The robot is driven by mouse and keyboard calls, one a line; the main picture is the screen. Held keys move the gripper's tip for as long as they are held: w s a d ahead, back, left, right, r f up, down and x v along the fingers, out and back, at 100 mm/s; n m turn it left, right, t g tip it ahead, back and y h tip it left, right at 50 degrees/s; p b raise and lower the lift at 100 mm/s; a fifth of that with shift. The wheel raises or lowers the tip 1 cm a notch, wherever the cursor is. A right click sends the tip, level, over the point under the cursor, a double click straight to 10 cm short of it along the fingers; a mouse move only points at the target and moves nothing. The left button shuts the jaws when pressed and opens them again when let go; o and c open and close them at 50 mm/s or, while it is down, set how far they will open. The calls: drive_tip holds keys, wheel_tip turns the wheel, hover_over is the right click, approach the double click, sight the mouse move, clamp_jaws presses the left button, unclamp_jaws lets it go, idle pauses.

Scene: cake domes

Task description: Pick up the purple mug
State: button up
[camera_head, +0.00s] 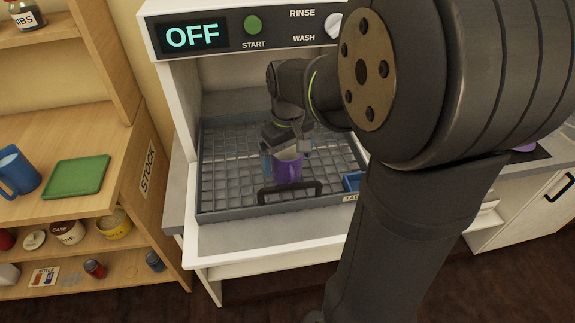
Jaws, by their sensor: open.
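The purple mug (287,168) stands in the grey dish rack (222,205) of the open dishwasher, near the rack's front handle. My gripper (287,147) is open and reaches down right at the mug from behind and above. Its fingers partly cover the mug's upper part and left side. I cannot tell whether they touch the mug or stand around its rim. A bluish item (266,165) shows just left of the mug, mostly hidden.
The dishwasher's panel (192,36) reads OFF. A blue item (353,181) lies at the rack's right front. On the left, a wooden shelf holds a blue mug (17,172), a green tray (77,177) and several jars. My arm hides much of the right side.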

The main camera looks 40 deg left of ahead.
drive_tip(key=c, duration=1.2)
drive_tip(key=shift+r, duration=0.1)
